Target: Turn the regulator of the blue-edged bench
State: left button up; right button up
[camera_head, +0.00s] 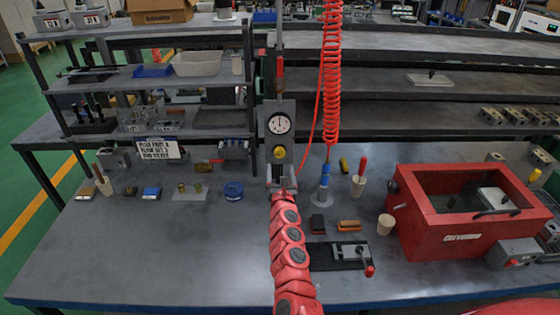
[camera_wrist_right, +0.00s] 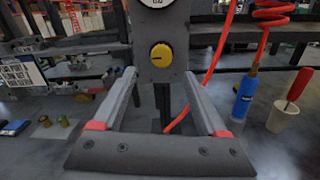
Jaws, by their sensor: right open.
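The regulator is a yellow round knob (camera_head: 279,152) on a grey upright panel (camera_head: 268,140), below a white round gauge (camera_head: 279,123). The bench (camera_head: 130,245) has a blue front edge. In the right wrist view the knob (camera_wrist_right: 161,54) faces me and carries a short dark mark. My right gripper (camera_head: 282,178) is in front of the panel, just below the knob in the head view. In the wrist view its fingers (camera_wrist_right: 160,76) are spread either side of the panel's lower part, with nothing between them touching. My left gripper is not in view.
A red coiled hose (camera_head: 332,75) hangs right of the panel, above a blue air tool (camera_head: 325,175). A red box (camera_head: 420,225) stands at the right. A black vice-like fixture (camera_head: 350,255) lies nearer. The bench's front left is clear.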

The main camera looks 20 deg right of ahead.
aim_at(280, 155)
jog(key=b+x, duration=0.2)
jog(key=x, duration=0.4)
jog(key=shift+w+d+f+b, duration=0.1)
jog(key=shift+w+f+b, duration=0.1)
jog(key=shift+b, duration=0.2)
jog(key=shift+w+d+r, duration=0.3)
jog(key=shift+w, duration=0.25)
grip_shut()
